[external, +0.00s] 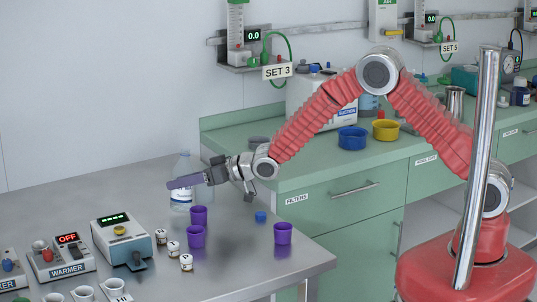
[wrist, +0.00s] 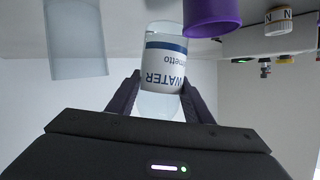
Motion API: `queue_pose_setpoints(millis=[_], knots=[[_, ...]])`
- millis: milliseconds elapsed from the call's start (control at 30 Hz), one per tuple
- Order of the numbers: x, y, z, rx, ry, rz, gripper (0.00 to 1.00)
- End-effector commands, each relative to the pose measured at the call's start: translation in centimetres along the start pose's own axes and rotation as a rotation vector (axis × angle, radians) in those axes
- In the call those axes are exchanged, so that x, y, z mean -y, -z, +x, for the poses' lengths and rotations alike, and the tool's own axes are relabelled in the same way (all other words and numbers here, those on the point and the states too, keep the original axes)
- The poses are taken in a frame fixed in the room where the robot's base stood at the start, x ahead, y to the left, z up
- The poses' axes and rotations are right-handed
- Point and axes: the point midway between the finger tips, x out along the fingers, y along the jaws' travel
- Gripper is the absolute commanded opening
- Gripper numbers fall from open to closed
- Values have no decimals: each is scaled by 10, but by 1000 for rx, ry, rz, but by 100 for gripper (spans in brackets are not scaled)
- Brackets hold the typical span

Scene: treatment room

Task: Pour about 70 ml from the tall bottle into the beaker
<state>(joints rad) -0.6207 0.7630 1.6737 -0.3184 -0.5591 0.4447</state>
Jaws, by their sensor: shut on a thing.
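The tall clear bottle (external: 182,164) stands about upright over the left steel table in the external view. Its white and blue WATER label shows in the wrist view (wrist: 165,62), where the picture is upside down. My gripper (wrist: 158,95) is shut on the bottle, one dark finger on each side; it also shows in the external view (external: 188,182), covering the bottle's middle. I cannot tell whether the bottle's base touches the table. A frosted, translucent vessel (wrist: 75,40), perhaps the beaker, stands beside the bottle in the wrist view.
A small blue cap-like piece (external: 261,216) lies on the table. Small white jars (external: 173,247), a scale-like device (external: 122,240) and a warmer (external: 62,257) are at the left. A green counter (external: 300,165) adjoins behind.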

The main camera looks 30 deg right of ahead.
Motion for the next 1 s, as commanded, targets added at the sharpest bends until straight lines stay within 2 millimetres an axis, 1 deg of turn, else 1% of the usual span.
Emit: queue_pose_setpoints(millis=[367,433,500,633,1000], knots=[[-4,-1,-1,-53,77,185,18],[-7,-2,-1,-74,106,255,18],[-6,5,-4,-91,128,306,18],[-7,12,-7,-111,158,379,18],[0,2,-1,-171,249,594,18]])
